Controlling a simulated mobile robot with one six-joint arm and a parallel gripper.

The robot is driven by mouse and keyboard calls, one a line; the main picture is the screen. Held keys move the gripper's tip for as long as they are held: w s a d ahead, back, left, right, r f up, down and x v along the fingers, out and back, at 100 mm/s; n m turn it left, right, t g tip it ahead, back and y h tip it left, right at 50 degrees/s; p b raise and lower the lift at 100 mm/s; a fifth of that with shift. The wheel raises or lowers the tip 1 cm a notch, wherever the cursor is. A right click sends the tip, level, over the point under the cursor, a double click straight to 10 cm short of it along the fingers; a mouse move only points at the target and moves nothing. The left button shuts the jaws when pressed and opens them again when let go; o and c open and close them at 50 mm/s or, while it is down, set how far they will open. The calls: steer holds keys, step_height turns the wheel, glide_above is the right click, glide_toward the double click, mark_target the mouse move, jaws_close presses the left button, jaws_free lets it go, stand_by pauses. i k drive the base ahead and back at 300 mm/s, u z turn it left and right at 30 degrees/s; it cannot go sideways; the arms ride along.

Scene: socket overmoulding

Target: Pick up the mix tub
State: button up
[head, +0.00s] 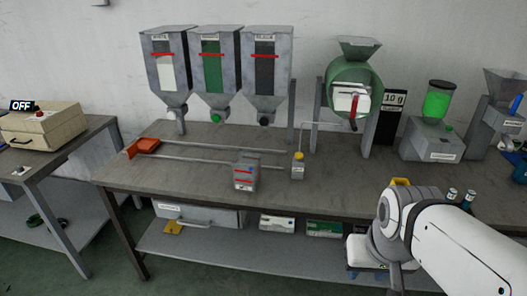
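A small grey box-shaped tub (244,173) with red marks and a small label on its front stands upright on the workbench, at the front end of the rails below the hoppers. It looks like the mix tub, but its label is too small to read. My arm (450,245) comes in from the lower right, well to the right of the tub and apart from it. My gripper's fingers cannot be made out; the arm's own links hide that end.
Three hoppers (215,70) hang over the workbench (330,190). Rails run from an orange block (143,147) to a small post (298,168). A green drum machine (352,90), scale display (392,103) and green-filled hopper (436,120) stand behind right.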

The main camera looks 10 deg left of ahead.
mark_target(247, 172)
steer(key=u, duration=0.5)
steer(key=k, duration=0.8)
steer(key=u, duration=0.8)
steer(key=k, duration=0.55)
steer(key=u, duration=0.55)
steer(key=i, duration=1.6)
steer(key=z, duration=0.9)
steer(key=i, duration=1.25)
steer(key=z, duration=1.1)
steer(key=i, duration=0.5)
steer(key=z, duration=0.35)
steer(key=k, duration=0.85)
steer(key=z, duration=0.2)
